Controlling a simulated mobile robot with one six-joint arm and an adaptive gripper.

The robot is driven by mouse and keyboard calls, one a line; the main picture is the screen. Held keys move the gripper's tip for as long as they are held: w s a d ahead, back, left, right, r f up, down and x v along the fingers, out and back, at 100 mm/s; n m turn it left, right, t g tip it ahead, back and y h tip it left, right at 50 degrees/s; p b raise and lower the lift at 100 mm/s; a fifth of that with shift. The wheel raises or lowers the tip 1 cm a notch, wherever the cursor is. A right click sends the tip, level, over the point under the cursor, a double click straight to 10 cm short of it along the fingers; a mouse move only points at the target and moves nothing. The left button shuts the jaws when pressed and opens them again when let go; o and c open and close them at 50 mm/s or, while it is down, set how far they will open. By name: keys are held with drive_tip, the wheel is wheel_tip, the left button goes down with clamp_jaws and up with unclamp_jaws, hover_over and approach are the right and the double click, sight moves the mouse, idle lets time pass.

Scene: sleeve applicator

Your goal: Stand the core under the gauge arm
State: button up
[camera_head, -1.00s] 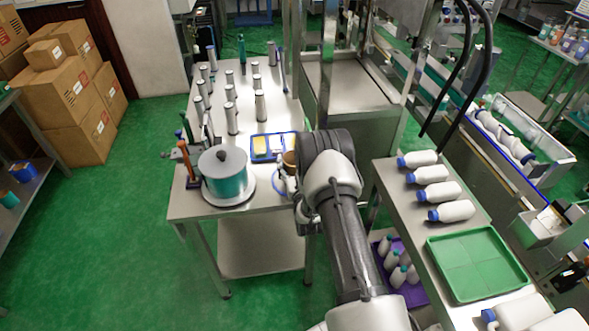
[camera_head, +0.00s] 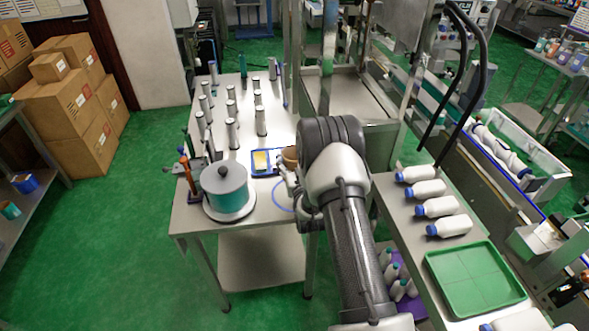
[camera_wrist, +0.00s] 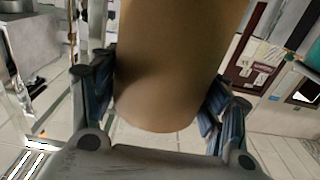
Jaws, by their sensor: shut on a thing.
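A brown cardboard core (camera_wrist: 175,70) fills the upper middle of the wrist view. My gripper (camera_wrist: 162,120) is shut on it, with a dark finger pad on either side. Its lower end shows between the fingers; its upper end is cut off by the picture. In the head view a small part of the core (camera_head: 290,155) shows left of my wrist, over the near right part of the steel table (camera_head: 275,203). My arm hides most of the gripper there. I cannot clearly make out the gauge arm.
A teal drum with a grey lid (camera_head: 225,188) stands at the table's near left, beside upright tools (camera_head: 187,170). A blue tray (camera_head: 262,162) lies close to the core. Several silver cylinders (camera_head: 231,102) stand behind. White bottles (camera_head: 437,206) and a green tray (camera_head: 475,278) are right.

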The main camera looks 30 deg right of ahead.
wheel_tip(320, 180, up, 11)
drive_tip(key=p, duration=0.2)
drive_tip(key=s+a+r+n+y, duration=0.1)
drive_tip(key=s+a+r+y, duration=0.1)
drive_tip(key=a, duration=0.7)
drive_tip(key=s+a+r+n+y+b, duration=0.1)
drive_tip(key=s+a+r, duration=0.4)
drive_tip(key=a, duration=0.5)
drive_tip(key=shift+s+a+r+n+t+y, duration=0.25)
drive_tip(key=shift+s+n+y, duration=0.35)
drive_tip(key=shift+s+y, duration=0.45)
